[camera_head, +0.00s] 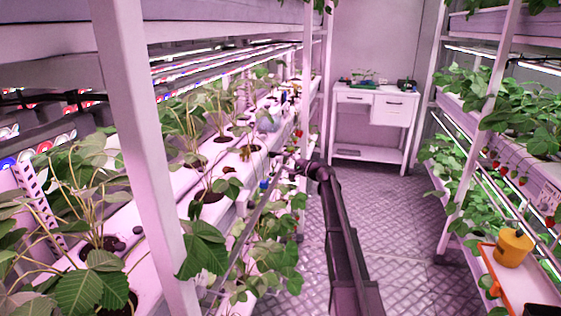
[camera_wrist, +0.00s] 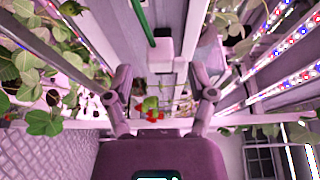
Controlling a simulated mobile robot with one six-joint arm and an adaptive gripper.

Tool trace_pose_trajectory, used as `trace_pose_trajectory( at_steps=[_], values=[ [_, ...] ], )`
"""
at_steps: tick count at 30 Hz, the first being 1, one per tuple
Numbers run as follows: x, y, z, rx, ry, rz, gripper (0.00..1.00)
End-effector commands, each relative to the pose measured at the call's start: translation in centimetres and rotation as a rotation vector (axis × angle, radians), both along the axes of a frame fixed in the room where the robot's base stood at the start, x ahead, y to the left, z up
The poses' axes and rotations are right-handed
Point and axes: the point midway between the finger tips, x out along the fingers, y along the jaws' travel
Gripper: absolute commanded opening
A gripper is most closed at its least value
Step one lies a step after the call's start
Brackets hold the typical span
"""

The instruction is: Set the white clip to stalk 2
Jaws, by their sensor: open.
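My gripper (camera_head: 287,166) is at the far end of my dark arm, beside the left rack's planted gutter. In the wrist view, my gripper (camera_wrist: 162,82) has its two fingers spread wide, with nothing held between them. Red berries with a green leaf (camera_wrist: 153,112) show behind the gap, and thin stalks show to their right. A pale block (camera_wrist: 160,55) shows higher up between the fingers; I cannot tell whether it is the white clip. No stalk number is readable, so I cannot tell which is stalk 2.
Left rack plants (camera_head: 190,120) stand in a white gutter (camera_head: 150,232) behind a white post (camera_head: 145,150). A white cabinet (camera_head: 375,115) stands behind clear aisle floor (camera_head: 400,220).

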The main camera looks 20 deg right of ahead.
Motion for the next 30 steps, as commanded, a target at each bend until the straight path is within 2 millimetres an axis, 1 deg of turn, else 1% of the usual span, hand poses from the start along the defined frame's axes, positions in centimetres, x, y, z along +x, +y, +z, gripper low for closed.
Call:
trace_pose_trajectory(
  at_steps=[1, 7, 12, 20, 23, 24, 26, 27, 28, 30],
  values=[
    [0.7, 0.4, 0.0, 0.0, 0.0, 0.001, 0.71],
    [2.0, 1.4, 0.0, 0.0, 0.0, 0.001, 0.71],
    [2.3, 1.8, 0.0, 0.0, 0.0, 0.0, 0.71],
    [2.3, 1.8, 0.0, 0.0, 0.0, 0.0, 0.71],
    [2.3, 1.8, 0.0, 0.0, 0.0, 0.0, 0.45],
    [2.3, 1.8, 0.0, 0.0, 0.0, 0.0, 0.33],
    [2.3, 1.8, 0.0, 0.0, 0.0, 0.0, 0.15],
    [2.3, 1.8, 0.0, 0.0, 0.0, 0.0, 0.03],
    [2.3, 1.8, 0.0, 0.0, 0.0, 0.0, 0.0],
    [2.3, 1.8, 0.0, 0.0, 0.0, 0.0, 0.0]
  ],
)
